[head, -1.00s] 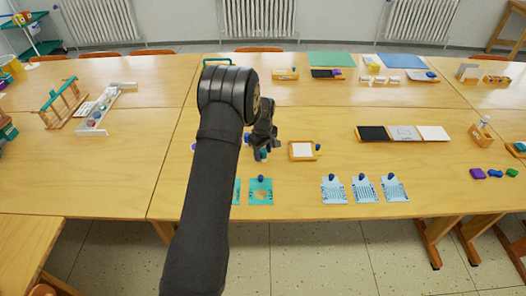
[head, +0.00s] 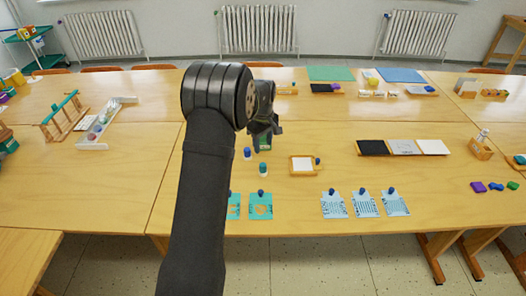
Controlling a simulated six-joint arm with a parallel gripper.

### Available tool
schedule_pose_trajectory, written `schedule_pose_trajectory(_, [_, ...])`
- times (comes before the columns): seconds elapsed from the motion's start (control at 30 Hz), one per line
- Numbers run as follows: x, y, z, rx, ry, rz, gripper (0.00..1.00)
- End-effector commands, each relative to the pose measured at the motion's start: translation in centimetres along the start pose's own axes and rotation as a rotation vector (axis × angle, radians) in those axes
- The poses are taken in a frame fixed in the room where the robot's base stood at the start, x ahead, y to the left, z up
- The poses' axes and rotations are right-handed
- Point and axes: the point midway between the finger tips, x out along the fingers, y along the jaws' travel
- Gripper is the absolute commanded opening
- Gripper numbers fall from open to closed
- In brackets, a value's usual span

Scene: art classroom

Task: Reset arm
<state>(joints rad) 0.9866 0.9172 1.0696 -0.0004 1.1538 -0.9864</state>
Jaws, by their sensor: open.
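My gripper (head: 262,140) hangs above the middle of the table, partly covered by my own black arm. Its jaws are open. Just below it a green thing (head: 264,146) shows; I cannot tell whether it touches the jaws. Two small blue-topped things stand on the table below the gripper, one at the left (head: 247,153) and a teal-bodied one (head: 263,169) nearer the front, both apart from the jaws.
Teal cards (head: 261,206) and pale blue cards (head: 367,203), each with a dark blue knob, lie near the front edge. A wooden-framed white pad (head: 302,165) lies right of the gripper. A black, grey and white panel row (head: 403,147) lies farther right. Bare table separates them.

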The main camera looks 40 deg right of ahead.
Motion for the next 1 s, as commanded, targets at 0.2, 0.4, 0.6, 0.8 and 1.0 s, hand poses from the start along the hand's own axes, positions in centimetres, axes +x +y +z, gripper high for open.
schedule_pose_trajectory(0.2, [-0.4, 0.0, 0.0, 0.000, -0.001, -0.001, 0.48])
schedule_pose_trajectory(0.4, [-0.3, 0.0, 0.0, 0.000, -0.001, -0.001, 0.48])
schedule_pose_trajectory(0.6, [1.2, -0.1, 0.0, 0.000, -0.002, -0.003, 0.48])
schedule_pose_trajectory(0.8, [5.0, -0.1, 0.1, 0.000, -0.003, -0.005, 0.48])
schedule_pose_trajectory(1.0, [9.0, -0.1, 0.1, 0.000, -0.003, -0.004, 0.48])
